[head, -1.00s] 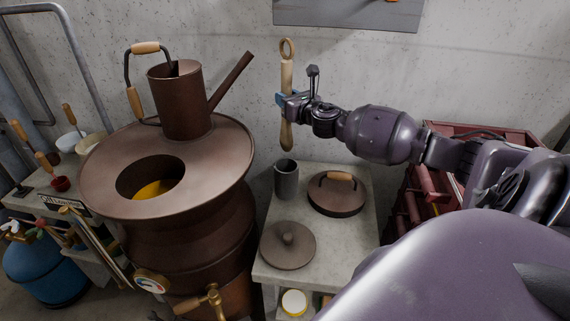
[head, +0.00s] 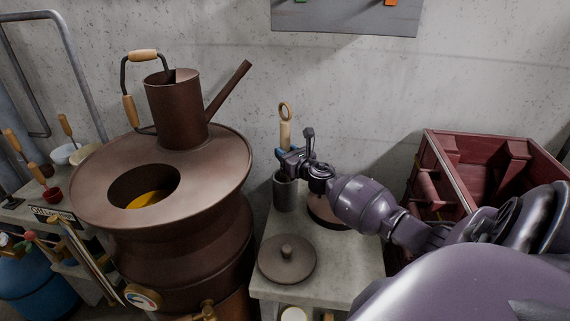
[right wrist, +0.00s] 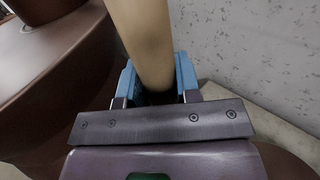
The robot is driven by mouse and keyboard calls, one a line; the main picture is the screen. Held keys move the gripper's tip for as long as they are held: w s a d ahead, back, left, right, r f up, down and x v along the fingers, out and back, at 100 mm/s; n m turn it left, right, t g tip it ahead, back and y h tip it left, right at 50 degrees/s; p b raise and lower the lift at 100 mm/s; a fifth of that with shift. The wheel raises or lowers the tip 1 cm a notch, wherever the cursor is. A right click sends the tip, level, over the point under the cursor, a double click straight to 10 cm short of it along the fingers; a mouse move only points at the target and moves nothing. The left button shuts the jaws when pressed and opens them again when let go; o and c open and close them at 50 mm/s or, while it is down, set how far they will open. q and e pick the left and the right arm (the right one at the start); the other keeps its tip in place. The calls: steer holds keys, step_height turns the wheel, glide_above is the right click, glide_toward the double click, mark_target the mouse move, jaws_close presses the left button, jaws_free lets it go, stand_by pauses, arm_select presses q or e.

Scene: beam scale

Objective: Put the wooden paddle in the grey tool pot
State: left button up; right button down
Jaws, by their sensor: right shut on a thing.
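The wooden paddle (head: 285,128) stands upright in the head view, its ringed handle end at the top. My right gripper (head: 283,154) is shut on the paddle's shaft. The grey tool pot (head: 285,194) stands on the concrete side table directly below the gripper. The paddle's lower part is hidden behind the gripper and the pot's wall, and appears to be inside the pot. In the right wrist view the paddle (right wrist: 146,40) runs between the blue fingertips; the pot cannot be made out there. My left gripper is not in view.
A round lid (head: 287,262) lies at the table's front, and another lid (head: 328,212) is partly hidden under my right arm. A large brown kettle (head: 215,190) stands left of the side table (head: 335,275). A red crate (head: 435,160) stands to the right.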

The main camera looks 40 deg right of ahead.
step_height(320, 180, down, 4)
steer(key=shift+r+b, duration=0.25)
steer(key=shift+b, duration=0.4)
steer(key=shift+r, duration=0.1)
steer(key=shift+f, duration=0.2)
steer(key=c, duration=0.8)
jaws_free()
steer(key=shift+c, duration=0.2)
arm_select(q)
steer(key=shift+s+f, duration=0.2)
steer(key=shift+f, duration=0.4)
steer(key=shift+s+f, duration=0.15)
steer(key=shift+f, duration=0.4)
arm_select(e)
steer(key=shift+s+r, duration=0.1)
steer(key=shift+r, duration=0.15)
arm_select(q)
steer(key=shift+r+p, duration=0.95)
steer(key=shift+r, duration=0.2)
arm_select(e)
steer(key=shift+s+a, duration=0.25)
steer(key=shift+s, duration=1.7)
steer(key=shift+s+a, duration=0.2)
steer(key=shift+s, duration=1.8)
steer(key=shift+s+a, duration=0.25)
steer(key=shift+s, duration=1.7)
